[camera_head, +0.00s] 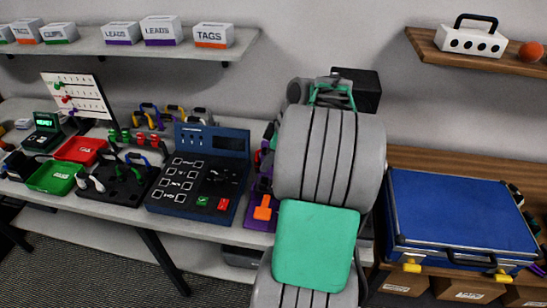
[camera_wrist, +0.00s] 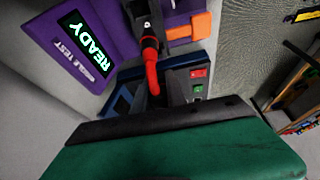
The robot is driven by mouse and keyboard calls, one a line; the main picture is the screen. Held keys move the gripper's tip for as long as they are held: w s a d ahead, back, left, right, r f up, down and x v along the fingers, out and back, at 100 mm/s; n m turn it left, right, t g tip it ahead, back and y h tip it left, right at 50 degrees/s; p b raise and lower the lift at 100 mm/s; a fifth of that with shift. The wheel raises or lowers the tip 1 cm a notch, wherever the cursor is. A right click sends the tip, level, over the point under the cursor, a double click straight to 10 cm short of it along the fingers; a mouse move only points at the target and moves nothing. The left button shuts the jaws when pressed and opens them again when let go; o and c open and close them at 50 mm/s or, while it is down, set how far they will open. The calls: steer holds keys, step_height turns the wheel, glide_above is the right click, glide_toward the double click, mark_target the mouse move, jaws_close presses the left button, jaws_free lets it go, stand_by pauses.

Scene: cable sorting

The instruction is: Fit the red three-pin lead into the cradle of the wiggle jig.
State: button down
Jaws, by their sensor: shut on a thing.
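The wiggle jig (camera_wrist: 75,40) is purple, with a lit READY display and an orange lever (camera_wrist: 190,27). In the head view the jig (camera_head: 257,190) is partly hidden behind my arm. The red lead (camera_wrist: 151,68) shows in the wrist view as a short red curve rising to a black end against the jig's edge. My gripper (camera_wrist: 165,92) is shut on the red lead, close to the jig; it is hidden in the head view. The cradle is mostly covered by the lead and gripper, so I cannot tell whether the lead is seated.
A dark blue tester (camera_head: 200,170) with green and red buttons stands left of the jig. Red (camera_head: 80,149) and green (camera_head: 55,177) trays and a black cable stand (camera_head: 125,185) lie farther left. A blue case (camera_head: 460,215) is on the right.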

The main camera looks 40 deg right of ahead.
steer(key=f+b, duration=0.1)
steer(key=f, duration=0.1)
steer(key=f+b, duration=0.1)
steer(key=b, duration=0.1)
steer(key=d+f+b, duration=0.1)
steer(key=f, duration=0.1)
steer(key=shift+s+f+b, duration=0.3)
steer(key=shift+s+f, duration=0.05)
steer(key=shift+s, duration=0.05)
steer(key=shift+s+d, duration=0.1)
steer(key=shift+d, duration=0.05)
stand_by(0.4)
stand_by(0.7)
steer(key=shift+f+b, duration=0.4)
steer(key=shift+b, duration=0.1)
steer(key=shift+f, duration=0.2)
